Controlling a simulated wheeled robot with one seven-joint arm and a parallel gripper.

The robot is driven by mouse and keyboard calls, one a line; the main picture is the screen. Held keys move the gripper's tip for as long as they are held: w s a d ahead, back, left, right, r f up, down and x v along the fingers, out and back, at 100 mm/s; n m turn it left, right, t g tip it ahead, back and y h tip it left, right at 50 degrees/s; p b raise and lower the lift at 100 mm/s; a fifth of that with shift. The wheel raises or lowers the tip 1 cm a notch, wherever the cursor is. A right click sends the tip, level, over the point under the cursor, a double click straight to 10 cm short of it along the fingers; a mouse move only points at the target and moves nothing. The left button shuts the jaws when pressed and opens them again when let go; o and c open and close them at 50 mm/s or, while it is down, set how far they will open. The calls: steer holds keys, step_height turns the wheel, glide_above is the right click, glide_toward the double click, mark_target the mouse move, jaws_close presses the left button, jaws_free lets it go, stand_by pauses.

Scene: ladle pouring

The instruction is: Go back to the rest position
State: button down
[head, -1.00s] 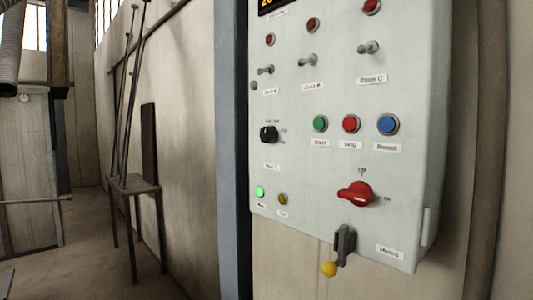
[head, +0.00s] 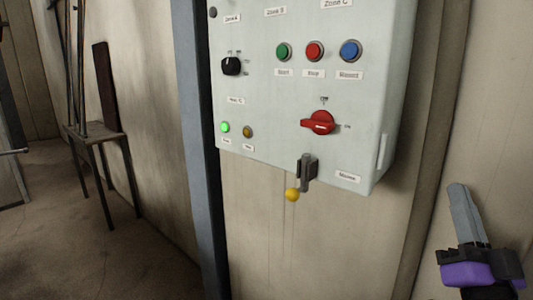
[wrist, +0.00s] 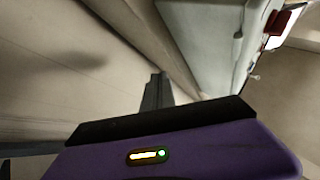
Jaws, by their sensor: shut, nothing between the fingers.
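My gripper (head: 466,215) is at the lower right of the head view, right of the control panel and apart from it. Its grey fingers point up and are together, with nothing between them. In the wrist view the fingers (wrist: 156,92) show past the purple gripper body, in front of the pale wall. The control panel (head: 270,90) hangs on the wall, with green, red and blue buttons, a red rotary switch (head: 319,123), a lit green lamp and a lever with a yellow knob (head: 292,194) at its bottom edge, pointing down.
A small metal stand (head: 95,132) with long rods leaning on it stands at the left by the wall. A blue-grey post (head: 195,130) runs along the panel's left side. The floor (head: 100,255) at the lower left is clear.

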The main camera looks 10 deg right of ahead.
steer(key=s+a+f+n+g+y, duration=0.3)
steer(key=s+a+f, duration=0.3)
steer(key=s+f, duration=0.3)
steer(key=s+a+f+n+g+y, duration=0.2)
steer(key=s+a+f+y, duration=0.1)
steer(key=s+a+f, duration=0.4)
steer(key=s+a+f+n+g+y, duration=0.3)
steer(key=s+a+f, duration=0.3)
steer(key=s+f, duration=0.6)
step_height(320, 180, down, 2)
steer(key=shift+a+f+n+g, duration=0.25)
steer(key=shift+a+n+g, duration=0.05)
steer(key=c, duration=2.1)
jaws_free()
